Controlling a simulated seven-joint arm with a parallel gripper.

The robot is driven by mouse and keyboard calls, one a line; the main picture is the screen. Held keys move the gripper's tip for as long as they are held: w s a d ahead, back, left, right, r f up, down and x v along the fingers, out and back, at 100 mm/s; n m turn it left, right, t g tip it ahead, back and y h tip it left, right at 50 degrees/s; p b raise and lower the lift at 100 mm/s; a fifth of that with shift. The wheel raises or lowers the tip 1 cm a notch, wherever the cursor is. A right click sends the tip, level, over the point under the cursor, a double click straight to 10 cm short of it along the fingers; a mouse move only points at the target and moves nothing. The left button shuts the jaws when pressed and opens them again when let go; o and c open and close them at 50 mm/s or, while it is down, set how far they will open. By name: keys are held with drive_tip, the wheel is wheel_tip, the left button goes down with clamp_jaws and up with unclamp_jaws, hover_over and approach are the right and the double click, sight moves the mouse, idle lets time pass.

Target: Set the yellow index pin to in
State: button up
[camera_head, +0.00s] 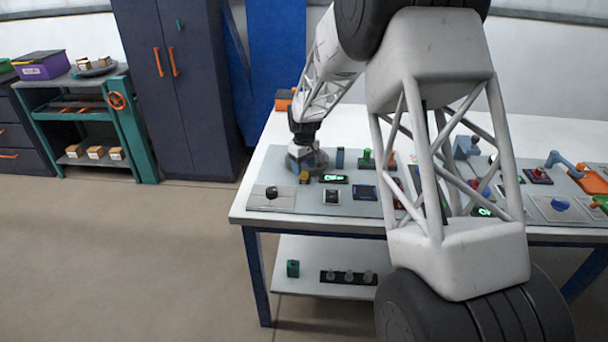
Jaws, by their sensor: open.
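The yellow index pin (304,177) shows as a small yellow knob on the grey panel at the left part of the white table. My gripper (307,164) hangs pointing down just behind and above the pin, very close to it. I cannot tell whether the two touch. The gripper is open and seems to hold nothing. Its fingertips are small and hard to make out. Whether the pin is in or out cannot be told at this size.
A black knob (271,192) on a plate sits left of the pin. A green-lit display (333,179), a rocker switch (332,197) and a green-topped control (367,156) lie to the right. My arm hides the panel's middle. A dark cabinet (178,90) stands behind.

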sight(304, 173)
drive_tip(key=shift+f, duration=1.85)
drive_tip(key=shift+c, duration=0.4)
